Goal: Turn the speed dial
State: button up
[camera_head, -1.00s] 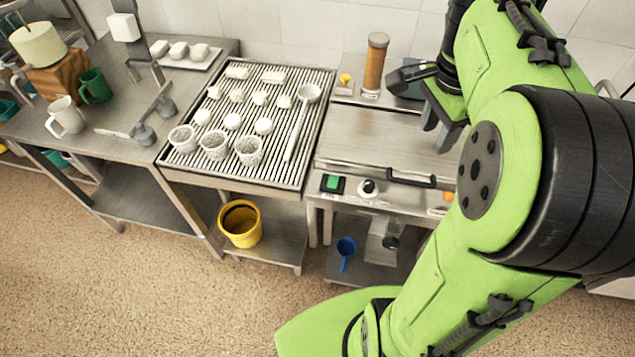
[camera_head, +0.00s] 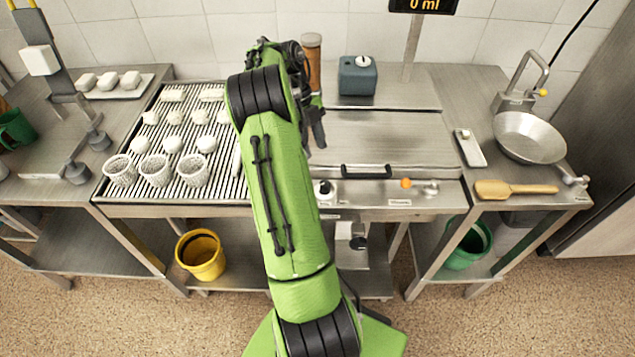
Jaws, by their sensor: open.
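I cannot tell which one is the speed dial. My gripper (camera_head: 314,132) points down over the left part of the machine's top, behind the front dial and left of the box. It is open and appears empty. My arm hides part of the fingers and the panel's left end.
The slatted rack (camera_head: 219,170) with white pieces and perforated baskets (camera_head: 155,170) is left of my arm. A black handle (camera_head: 366,171) and orange knob (camera_head: 406,184) are on the machine's front. An amber cylinder (camera_head: 311,58) stands close behind my gripper. The machine's top is mostly clear.

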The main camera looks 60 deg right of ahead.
aim_at(325, 184)
jog(key=b+x, duration=0.2)
jog(key=x, duration=0.9)
jog(key=shift+w+f, duration=0.15)
jog(key=c, duration=0.7)
